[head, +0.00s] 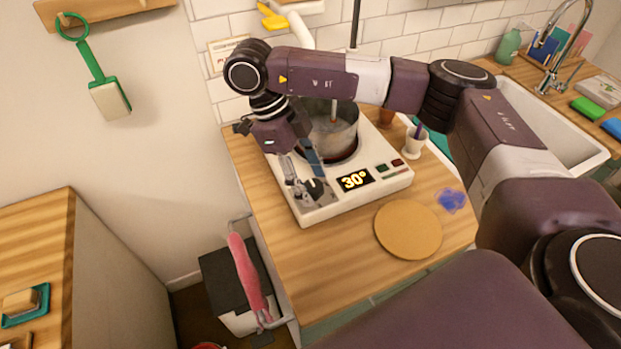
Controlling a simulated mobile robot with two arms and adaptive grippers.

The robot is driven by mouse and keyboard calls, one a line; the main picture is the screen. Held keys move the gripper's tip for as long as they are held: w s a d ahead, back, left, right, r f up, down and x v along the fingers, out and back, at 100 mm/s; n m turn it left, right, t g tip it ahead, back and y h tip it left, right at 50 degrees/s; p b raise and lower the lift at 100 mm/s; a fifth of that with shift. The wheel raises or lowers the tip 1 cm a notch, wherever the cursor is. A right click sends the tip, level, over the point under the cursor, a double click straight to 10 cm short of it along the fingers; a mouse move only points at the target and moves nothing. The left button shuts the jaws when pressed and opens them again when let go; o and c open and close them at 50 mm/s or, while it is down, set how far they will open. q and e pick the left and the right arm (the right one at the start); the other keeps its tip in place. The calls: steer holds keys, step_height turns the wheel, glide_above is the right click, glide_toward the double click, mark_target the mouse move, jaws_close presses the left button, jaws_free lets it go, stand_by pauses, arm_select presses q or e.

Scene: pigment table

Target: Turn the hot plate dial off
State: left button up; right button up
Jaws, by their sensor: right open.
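The white hot plate (345,203) stands on the wooden counter, with a metal pot (342,132) on its heating surface. Its lit display (355,180) reads 30°. A dark dial (316,189) sits on the front panel, left of the display, partly covered by my right gripper (307,181). My right gripper points down at the dial with its fingers apart. I cannot tell whether the fingers touch the dial, and its pointer mark is not clear. My left gripper is not in view.
A round cork-coloured mat (408,229) and a blue pigment patch (452,200) lie right of the hot plate. A white mortar with a pestle (415,143) stands behind them. A thin rod (355,24) rises behind the pot. The sink (545,125) is at the right.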

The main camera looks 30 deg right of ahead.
steer(key=shift+r, duration=0.1)
steer(key=v, duration=1.1)
steer(key=shift+w+r, duration=0.2)
steer(key=shift+r, duration=0.15)
steer(key=shift+a, duration=0.15)
